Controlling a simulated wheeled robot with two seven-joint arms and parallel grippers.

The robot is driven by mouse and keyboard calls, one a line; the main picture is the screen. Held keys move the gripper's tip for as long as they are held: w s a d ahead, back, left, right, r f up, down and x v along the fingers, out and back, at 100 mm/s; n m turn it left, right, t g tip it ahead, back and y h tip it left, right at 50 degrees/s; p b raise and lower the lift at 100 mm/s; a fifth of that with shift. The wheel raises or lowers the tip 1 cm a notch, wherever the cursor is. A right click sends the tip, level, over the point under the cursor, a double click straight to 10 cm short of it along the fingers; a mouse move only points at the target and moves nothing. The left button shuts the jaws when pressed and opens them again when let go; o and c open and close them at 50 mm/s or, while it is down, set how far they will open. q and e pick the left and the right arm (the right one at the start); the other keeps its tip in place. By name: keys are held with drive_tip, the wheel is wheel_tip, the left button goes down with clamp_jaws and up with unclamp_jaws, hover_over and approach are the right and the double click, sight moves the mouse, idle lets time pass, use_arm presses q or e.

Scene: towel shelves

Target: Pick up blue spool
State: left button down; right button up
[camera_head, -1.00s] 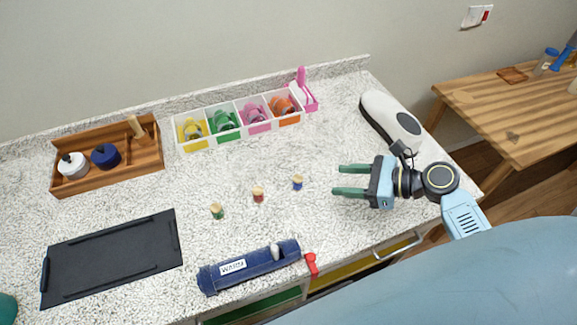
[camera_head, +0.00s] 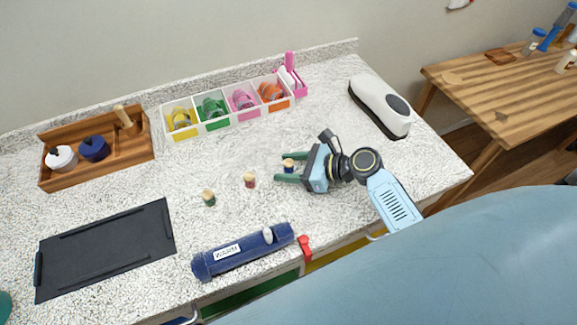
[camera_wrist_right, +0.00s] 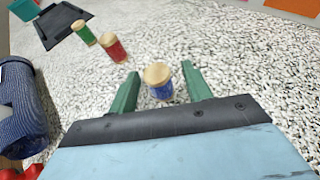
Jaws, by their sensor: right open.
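The blue spool (camera_head: 288,167) stands upright on the speckled counter, with a pale wooden top. In the right wrist view the blue spool (camera_wrist_right: 158,82) sits between the two green fingers of my right gripper (camera_wrist_right: 158,88), with a gap on each side. My right gripper (camera_head: 289,167) is open and low over the counter in the head view, its fingers pointing left and reaching either side of the spool. My left gripper is not in view.
A red spool (camera_head: 249,180) and a green spool (camera_head: 209,198) stand to the left. A dark blue cylinder (camera_head: 240,252) lies in front. A divided white bin (camera_head: 236,121), wooden tray (camera_head: 140,155), black tray (camera_head: 105,248) and white device (camera_head: 379,107) are around.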

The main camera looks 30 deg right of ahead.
drive_tip(key=c, duration=1)
